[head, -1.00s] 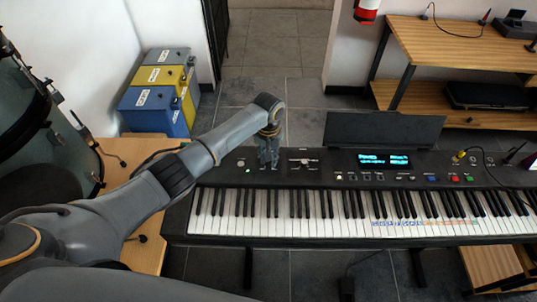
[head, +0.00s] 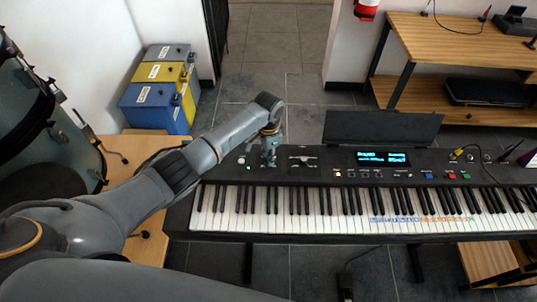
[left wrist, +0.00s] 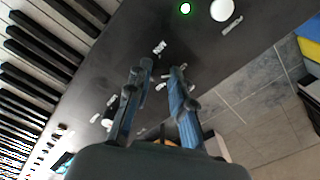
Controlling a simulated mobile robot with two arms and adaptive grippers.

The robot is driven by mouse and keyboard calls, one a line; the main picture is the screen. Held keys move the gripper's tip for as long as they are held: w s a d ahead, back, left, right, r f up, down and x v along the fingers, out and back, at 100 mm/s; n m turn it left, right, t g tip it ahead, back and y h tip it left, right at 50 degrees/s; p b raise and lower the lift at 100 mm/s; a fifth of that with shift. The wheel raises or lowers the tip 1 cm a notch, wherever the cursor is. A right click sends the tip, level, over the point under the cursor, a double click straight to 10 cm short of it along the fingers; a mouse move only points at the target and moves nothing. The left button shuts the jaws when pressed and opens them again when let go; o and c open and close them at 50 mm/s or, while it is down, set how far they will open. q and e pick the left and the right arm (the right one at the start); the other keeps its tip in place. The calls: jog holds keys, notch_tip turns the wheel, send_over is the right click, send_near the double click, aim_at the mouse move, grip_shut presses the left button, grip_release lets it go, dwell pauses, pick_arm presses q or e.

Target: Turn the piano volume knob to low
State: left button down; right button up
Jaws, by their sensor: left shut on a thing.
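The black electric piano (head: 310,232) stands across the middle of the head view, with its white and black keys towards me. My left gripper (head: 269,158) reaches down onto the left part of its control panel. In the left wrist view, the two blue-grey fingers (left wrist: 162,72) point at the panel and are close together. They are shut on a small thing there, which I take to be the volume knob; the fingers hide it. A white label shows just past the fingertips. My right gripper is not in view.
A lit green button (left wrist: 185,8) and a round white knob (left wrist: 222,10) sit on the panel beside the gripper. The piano display (head: 383,158) is lit. Battery boxes (head: 153,95) stand behind left, a wooden shelf (head: 450,50) behind right. A drum (head: 40,120) is at the left.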

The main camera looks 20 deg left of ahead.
pick_arm(q)
jog(key=shift+m, duration=0.5)
jog(key=c, duration=1.2)
grip_release()
jog(key=shift+r, duration=0.1)
notch_tip(320, 180, up, 12)
jog(key=shift+f, duration=0.1)
